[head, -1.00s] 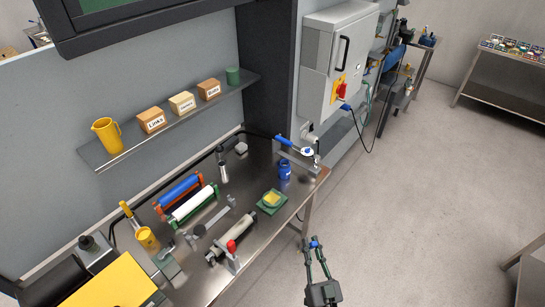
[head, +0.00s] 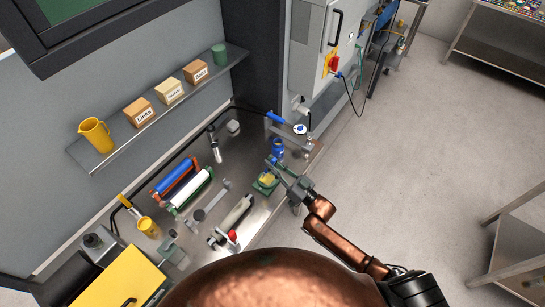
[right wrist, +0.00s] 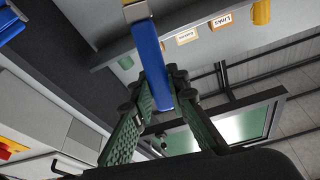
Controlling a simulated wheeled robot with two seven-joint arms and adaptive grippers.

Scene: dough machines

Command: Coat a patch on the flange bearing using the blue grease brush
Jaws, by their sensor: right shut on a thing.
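My right gripper (head: 284,172) is over the front right part of the steel bench, beside a green pad with a yellow top (head: 265,182). In the right wrist view its green fingers (right wrist: 160,90) are shut on the blue handle of the grease brush (right wrist: 152,65). A pale metal band shows at the upper end of the handle; the bristles are out of that frame. A blue pot (head: 278,148) stands just beyond the fingertips. I cannot tell for sure which part is the flange bearing. My left gripper is not in view.
A white disc with a blue centre (head: 300,129) sits at the bench's right end. Blue and white rollers (head: 190,190), a grey roller (head: 236,213) and a yellow cup (head: 148,228) crowd the bench. Labelled boxes (head: 169,92) stand on the shelf. Open floor lies to the right.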

